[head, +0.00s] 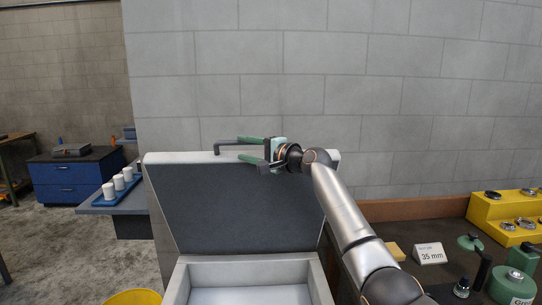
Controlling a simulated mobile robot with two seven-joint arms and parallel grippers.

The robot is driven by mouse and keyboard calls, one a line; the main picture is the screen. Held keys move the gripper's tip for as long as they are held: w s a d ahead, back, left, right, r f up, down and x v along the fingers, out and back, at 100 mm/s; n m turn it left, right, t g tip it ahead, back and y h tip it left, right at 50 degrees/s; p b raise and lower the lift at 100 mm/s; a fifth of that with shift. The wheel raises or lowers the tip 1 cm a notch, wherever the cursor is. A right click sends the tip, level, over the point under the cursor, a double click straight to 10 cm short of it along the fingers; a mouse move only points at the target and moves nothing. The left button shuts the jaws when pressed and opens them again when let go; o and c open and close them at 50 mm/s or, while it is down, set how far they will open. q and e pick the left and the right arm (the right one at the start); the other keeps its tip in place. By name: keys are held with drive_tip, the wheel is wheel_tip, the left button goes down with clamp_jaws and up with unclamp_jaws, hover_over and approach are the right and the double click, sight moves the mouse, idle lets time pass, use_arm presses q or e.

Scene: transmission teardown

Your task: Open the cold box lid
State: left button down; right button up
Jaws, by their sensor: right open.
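The cold box (249,272) is at the bottom centre, and its pale inside shows. Its lid (235,200) stands raised at the back, leaning a little, with its dark inner face toward me. A dark bar handle (217,149) shows at the lid's top edge. My right gripper (241,148) is at that edge, fingers pointing left and open. The handle bar seems to run between the fingers; I cannot tell whether they touch it. My left gripper is out of view.
A grey block wall (300,75) stands behind the lid. A dark bench at right holds a "35 mm" sign (429,253), a yellow stepped rack (497,207) and green containers (513,288). A yellow bin (133,298) is at lower left. Left are a blue cabinet (62,181) and white cups on a blue tray (116,194).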

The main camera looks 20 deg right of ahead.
drive_tip(key=b+v, duration=0.2)
drive_tip(key=v, duration=0.8)
drive_tip(key=shift+s+b, duration=0.35)
drive_tip(key=shift+s, duration=0.05)
drive_tip(key=shift+d, duration=0.1)
